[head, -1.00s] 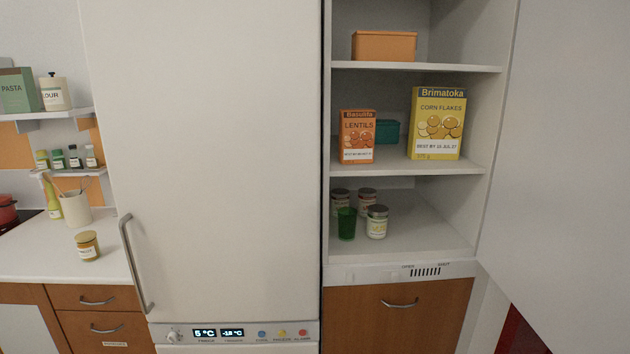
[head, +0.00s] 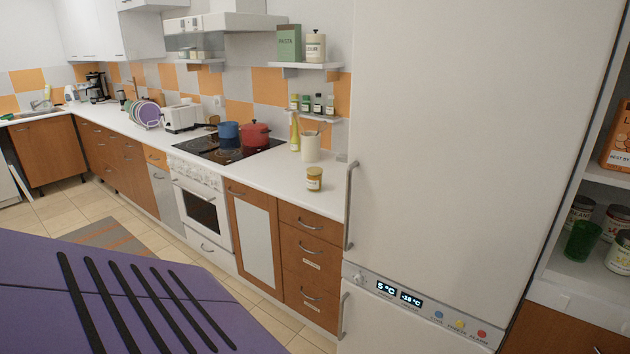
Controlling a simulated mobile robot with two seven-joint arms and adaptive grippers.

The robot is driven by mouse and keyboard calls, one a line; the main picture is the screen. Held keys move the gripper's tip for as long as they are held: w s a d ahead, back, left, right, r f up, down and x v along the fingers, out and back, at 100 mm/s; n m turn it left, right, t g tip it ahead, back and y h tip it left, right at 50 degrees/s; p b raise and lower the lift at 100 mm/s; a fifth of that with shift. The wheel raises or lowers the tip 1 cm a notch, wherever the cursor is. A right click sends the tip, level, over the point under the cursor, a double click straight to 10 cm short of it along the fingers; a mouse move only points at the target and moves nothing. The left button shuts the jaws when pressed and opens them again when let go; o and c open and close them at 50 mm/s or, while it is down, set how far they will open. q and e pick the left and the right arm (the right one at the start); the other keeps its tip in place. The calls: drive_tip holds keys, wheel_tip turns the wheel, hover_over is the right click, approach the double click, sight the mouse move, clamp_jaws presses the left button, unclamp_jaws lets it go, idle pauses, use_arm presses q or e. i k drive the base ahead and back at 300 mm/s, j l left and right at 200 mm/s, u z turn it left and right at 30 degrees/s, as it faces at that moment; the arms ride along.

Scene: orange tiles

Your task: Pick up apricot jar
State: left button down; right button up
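A small jar with amber contents, a yellowish lid and a white label (head: 314,179) stands upright on the white counter, left of the tall fridge; its label is too small to read. Other jars stand in the open cupboard at the right edge, among them a pale-lidded jar (head: 620,252), a second jar (head: 615,222) and a third jar (head: 580,210) partly behind a green glass (head: 582,240). I cannot tell which of them, if any, holds apricot. Neither of my grippers shows in the head view.
The white fridge (head: 470,150) stands between counter and cupboard. A white utensil crock (head: 311,147), a red pot (head: 254,134) and a blue pot (head: 228,133) are behind and left of the amber jar. The counter in front of it is bare. A purple slotted surface (head: 150,300) fills the lower left.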

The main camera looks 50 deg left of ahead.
sight(314, 175)
drive_tip(key=j+u, duration=0.1)
drive_tip(key=j, duration=0.3)
drive_tip(key=i+j+u, duration=0.15)
drive_tip(key=j, duration=0.25)
drive_tip(key=i+j+u, duration=0.1)
drive_tip(key=j, duration=0.3)
drive_tip(key=i+j+u, duration=0.15)
drive_tip(key=j, duration=0.2)
drive_tip(key=i+j+u, duration=0.1)
drive_tip(key=j, duration=0.25)
